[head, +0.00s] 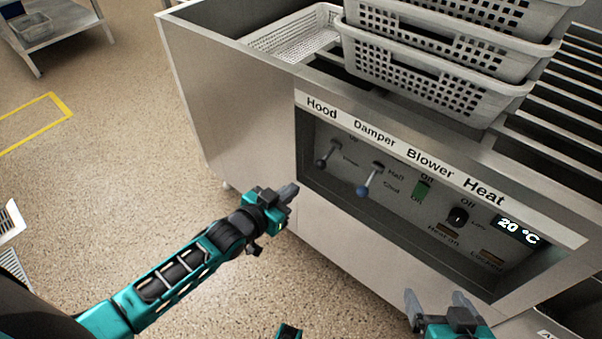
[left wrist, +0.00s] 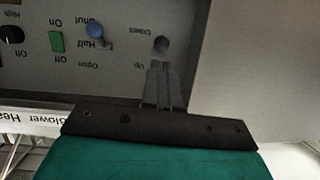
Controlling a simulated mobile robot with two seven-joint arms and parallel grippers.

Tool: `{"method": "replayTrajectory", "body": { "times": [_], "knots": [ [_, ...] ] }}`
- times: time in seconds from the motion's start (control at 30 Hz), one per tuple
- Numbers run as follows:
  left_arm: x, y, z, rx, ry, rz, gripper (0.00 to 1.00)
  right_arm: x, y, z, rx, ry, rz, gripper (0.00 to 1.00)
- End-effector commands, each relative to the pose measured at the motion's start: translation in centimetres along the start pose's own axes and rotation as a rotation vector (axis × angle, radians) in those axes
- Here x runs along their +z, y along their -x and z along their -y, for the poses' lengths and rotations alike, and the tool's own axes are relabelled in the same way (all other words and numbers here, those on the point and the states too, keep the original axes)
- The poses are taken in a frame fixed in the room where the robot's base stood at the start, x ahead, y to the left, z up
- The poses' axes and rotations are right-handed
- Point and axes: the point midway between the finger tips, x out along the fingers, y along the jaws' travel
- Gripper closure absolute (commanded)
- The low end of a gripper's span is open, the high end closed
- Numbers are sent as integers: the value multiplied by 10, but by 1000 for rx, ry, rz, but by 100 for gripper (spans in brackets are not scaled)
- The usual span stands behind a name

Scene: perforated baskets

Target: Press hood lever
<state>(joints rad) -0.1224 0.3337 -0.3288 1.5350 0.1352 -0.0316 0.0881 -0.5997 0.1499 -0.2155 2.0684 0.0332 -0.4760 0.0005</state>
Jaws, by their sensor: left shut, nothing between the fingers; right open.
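The hood lever (head: 322,162) is a dark-knobbed lever at the left end of the control panel, under the "Hood" label. Its round knob (left wrist: 161,45) also shows in the left wrist view, just beyond my fingertips, near the "Up" and "Down" markings. My left gripper (head: 292,190) is shut and empty, below and left of the lever in the head view. In the left wrist view its fingers (left wrist: 163,68) point at the knob; I cannot tell whether they touch. My right gripper (head: 440,298) is open and empty in front of the panel's lower right part.
The blue-knobbed damper lever (head: 363,190) is right of the hood lever. The green blower switch (head: 421,190), black heat dial (head: 458,216) and temperature display (head: 519,231) follow. Stacked perforated baskets (head: 430,75) stand on top of the machine. The floor at left is open.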

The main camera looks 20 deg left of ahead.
Motion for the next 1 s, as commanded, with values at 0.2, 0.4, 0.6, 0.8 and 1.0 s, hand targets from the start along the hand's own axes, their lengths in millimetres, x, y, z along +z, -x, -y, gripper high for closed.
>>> {"method": "replayTrajectory", "body": {
  "times": [0.2, 0.4, 0.6, 0.8, 1.0],
  "knots": [
    [14, 31, 0, 0, -1, 1, 100, -8, 2, -1, 1, 1, -6, 14],
    [18, 39, -1, 0, -1, -1, 100, -10, 2, -1, 2, 2, -10, 14],
    [18, 39, -1, -1, -1, -1, 100, -10, 2, -1, 2, 2, -9, 14],
    [18, 39, -1, 0, -1, -1, 100, -10, 2, -1, 2, 2, -8, 14],
    [13, 45, -5, -1, 6, 13, 100, -17, 7, -1, 3, 3, -8, 14]
  ]
}}
